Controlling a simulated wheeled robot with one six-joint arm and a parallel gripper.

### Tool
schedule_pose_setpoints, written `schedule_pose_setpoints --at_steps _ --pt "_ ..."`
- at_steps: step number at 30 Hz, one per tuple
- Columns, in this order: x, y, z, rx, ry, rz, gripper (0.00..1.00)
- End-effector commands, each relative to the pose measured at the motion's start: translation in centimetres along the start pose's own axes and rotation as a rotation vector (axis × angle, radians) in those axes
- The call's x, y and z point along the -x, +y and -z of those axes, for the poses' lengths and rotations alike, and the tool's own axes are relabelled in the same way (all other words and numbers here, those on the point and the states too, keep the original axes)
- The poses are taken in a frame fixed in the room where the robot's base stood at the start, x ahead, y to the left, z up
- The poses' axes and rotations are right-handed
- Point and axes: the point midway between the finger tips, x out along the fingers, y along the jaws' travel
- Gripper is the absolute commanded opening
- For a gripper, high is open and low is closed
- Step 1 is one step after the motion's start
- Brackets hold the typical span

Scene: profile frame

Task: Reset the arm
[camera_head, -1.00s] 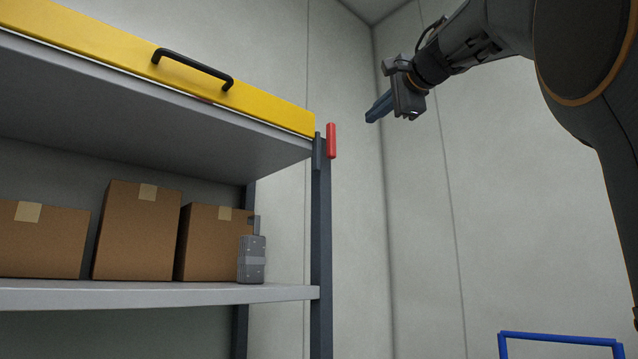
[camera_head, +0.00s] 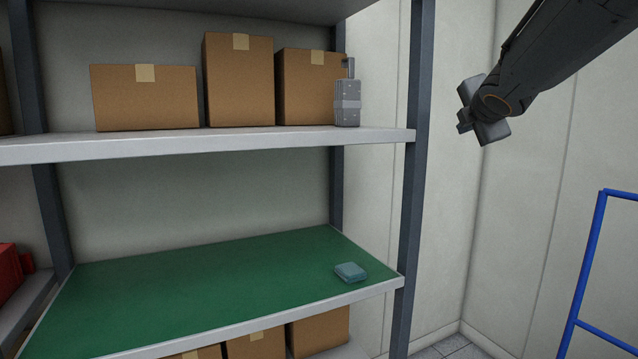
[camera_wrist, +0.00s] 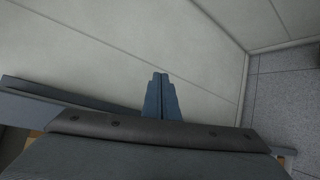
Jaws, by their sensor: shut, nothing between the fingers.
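My arm (camera_head: 560,50) reaches in from the upper right of the head view. The gripper body shows at its end, to the right of the shelf rack and apart from it; the fingers are hidden behind it there. In the wrist view my gripper (camera_wrist: 160,85) shows its two fingers pressed together with nothing between them. Behind them are a pale wall and a grey tiled floor.
The shelf rack's right post (camera_head: 412,180) stands left of my arm. Cardboard boxes (camera_head: 240,85) and a grey device (camera_head: 347,103) stand on one shelf. A blue frame (camera_head: 587,270) stands at right.

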Motion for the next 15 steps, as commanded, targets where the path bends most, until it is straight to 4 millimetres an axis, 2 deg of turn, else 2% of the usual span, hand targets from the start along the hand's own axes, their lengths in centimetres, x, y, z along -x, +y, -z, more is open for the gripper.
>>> schedule_pose_setpoints --at_steps 1,3,8,9,11,15 --pt "0.0 -3.2 1.7 -0.120 0.011 0.075 0.00" --pt "0.3 -7.5 3.9 -0.291 0.008 0.180 0.00" --pt "2.6 -17.1 9.0 -0.638 -0.038 0.427 0.00" --pt "3.5 -19.3 10.3 -0.719 -0.059 0.491 0.00" --pt "5.2 -22.7 12.2 -0.833 -0.096 0.586 0.00" --pt "10.1 -29.8 16.6 -1.073 -0.218 0.809 0.00"
